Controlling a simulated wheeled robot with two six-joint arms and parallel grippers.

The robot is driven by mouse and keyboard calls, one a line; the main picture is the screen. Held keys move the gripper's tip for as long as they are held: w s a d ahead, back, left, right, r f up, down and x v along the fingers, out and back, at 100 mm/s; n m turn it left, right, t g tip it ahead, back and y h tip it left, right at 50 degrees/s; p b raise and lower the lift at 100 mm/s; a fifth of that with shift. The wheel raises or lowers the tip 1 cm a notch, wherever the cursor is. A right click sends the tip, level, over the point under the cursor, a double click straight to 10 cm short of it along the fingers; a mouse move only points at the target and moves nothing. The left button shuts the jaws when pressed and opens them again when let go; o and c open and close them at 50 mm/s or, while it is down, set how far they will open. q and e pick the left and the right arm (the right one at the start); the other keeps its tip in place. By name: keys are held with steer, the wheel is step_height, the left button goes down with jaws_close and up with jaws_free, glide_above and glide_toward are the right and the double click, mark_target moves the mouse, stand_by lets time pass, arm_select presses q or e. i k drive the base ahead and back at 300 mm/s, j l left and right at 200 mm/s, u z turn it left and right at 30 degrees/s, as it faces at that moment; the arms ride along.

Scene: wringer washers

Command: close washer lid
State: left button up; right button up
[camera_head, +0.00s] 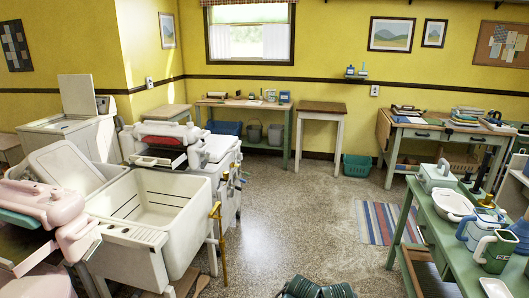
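A white washer (68,130) stands at the back left against the yellow wall. Its lid (77,94) stands open and upright at the rear of the top. Nearer, a pale rectangular lid or panel (66,167) is tilted up over a tub at the left; I cannot tell how it is attached. Neither of my grippers shows in the head view.
A white laundry tub (157,208) and pink wringer parts (48,205) crowd the left front. A green table (450,228) with jugs and a basin stands at the right. Dark green ribbed shapes (318,288) show at the bottom. The middle floor (290,215) is clear.

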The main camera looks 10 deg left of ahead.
mark_target(78, 97)
steer(key=i, duration=1.85)
steer(key=i+j+u, duration=0.1)
steer(key=i, duration=1.7)
steer(key=i+u, duration=0.1)
steer(key=i, duration=1.75)
steer(key=i+u, duration=0.15)
steer(key=i, duration=0.4)
steer(key=i+l+u, duration=0.1)
steer(key=i, duration=0.4)
steer(key=i+l+u, duration=0.15)
steer(key=i, duration=0.35)
steer(key=i+j+u, duration=0.1)
steer(key=i+u, duration=0.7)
steer(key=i+l+u, duration=0.1)
steer(key=i+u, duration=0.65)
steer(key=i, duration=0.3)
steer(key=i+u, duration=0.3)
steer(key=i, duration=0.35)
steer(key=i+j+u, duration=0.15)
steer(key=i+u, duration=0.85)
steer(key=i+l, duration=0.05)
steer(key=i, duration=0.05)
